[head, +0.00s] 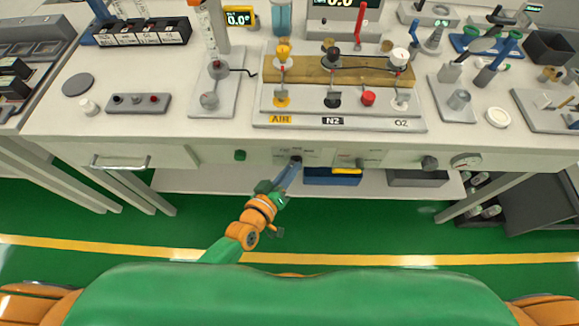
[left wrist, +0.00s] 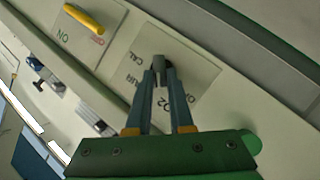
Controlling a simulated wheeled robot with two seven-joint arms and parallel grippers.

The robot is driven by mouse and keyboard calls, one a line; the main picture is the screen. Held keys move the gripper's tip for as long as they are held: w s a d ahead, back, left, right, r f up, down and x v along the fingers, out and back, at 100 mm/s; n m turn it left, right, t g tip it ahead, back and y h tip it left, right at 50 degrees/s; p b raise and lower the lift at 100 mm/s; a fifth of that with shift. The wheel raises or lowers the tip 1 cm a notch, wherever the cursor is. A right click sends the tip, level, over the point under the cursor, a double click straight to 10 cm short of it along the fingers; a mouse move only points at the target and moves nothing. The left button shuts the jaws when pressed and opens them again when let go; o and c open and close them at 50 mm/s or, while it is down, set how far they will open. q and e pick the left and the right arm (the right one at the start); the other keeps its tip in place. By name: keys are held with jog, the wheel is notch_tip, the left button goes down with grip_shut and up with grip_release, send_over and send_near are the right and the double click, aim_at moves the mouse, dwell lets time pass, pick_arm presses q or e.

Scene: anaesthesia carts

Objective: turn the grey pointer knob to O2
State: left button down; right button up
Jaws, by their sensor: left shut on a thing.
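The grey pointer knob (left wrist: 159,62) sits on a light square plate (left wrist: 190,75) with printed labels, among them CAL and O2. In the left wrist view my left gripper (left wrist: 160,74) has its two fingers closed on the knob, one on each side. The fingers hide much of it, so I cannot tell which label its pointer faces. In the head view my left gripper (head: 295,164) reaches up to the bench's front panel and covers most of the knob there. My right gripper is not in view.
A yellow lever (left wrist: 84,19) on a neighbouring plate lies up and left of the knob. A blue bin (head: 330,177) stands below the panel.

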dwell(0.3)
pick_arm(q)
jog(key=c, duration=0.8)
grip_release()
jog(key=shift+d, duration=0.1)
jog(key=shift+w, duration=0.1)
jog(key=p+v, duration=0.1)
jog(key=v, duration=0.6)
